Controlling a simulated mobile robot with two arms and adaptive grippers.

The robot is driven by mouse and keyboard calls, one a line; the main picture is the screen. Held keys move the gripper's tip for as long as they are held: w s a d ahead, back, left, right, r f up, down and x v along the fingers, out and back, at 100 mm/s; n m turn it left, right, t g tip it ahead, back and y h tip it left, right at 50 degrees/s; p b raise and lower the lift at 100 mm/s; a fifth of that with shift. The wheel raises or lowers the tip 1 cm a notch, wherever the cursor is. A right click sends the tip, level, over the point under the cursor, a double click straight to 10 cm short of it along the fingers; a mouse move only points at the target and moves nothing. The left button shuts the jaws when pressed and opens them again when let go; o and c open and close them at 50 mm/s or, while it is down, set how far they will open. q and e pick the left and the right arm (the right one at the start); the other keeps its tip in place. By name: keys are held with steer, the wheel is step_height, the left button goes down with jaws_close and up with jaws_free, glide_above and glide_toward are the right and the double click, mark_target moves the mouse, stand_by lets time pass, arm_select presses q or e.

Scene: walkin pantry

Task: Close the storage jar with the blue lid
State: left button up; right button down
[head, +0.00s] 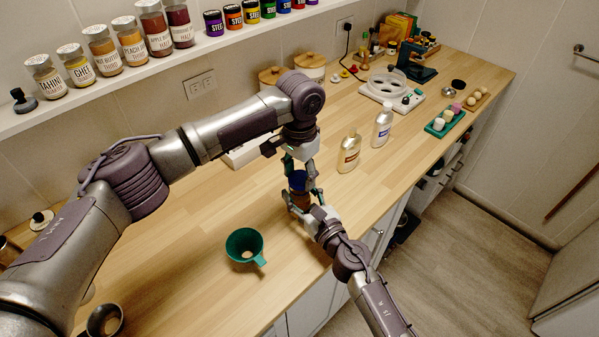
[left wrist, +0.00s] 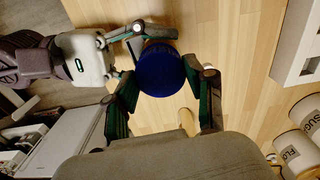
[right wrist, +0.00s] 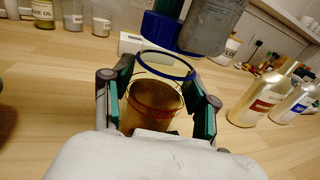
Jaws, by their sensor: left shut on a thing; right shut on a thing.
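The storage jar (right wrist: 153,108) is clear with brown contents and a blue rim around its open mouth. My right gripper (head: 303,199) is shut on the jar's sides, and the jar looks roughly upright at the counter. The blue lid (left wrist: 160,70) is round and held in my left gripper (head: 301,178), which points down from above. In the right wrist view the lid (right wrist: 160,30) is above the jar's mouth with a visible gap, apart from the rim. In the head view the fingers partly hide the jar and lid (head: 298,182).
A green funnel (head: 244,244) lies on the counter at the front. Two bottles (head: 349,151) (head: 382,126) stand right of the grippers, near the counter's front edge. Canisters (head: 310,66) and a white kitchen scale (head: 392,93) are farther back. The wooden counter around the funnel is clear.

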arm_select(q)
steer(key=shift+f, duration=0.5)
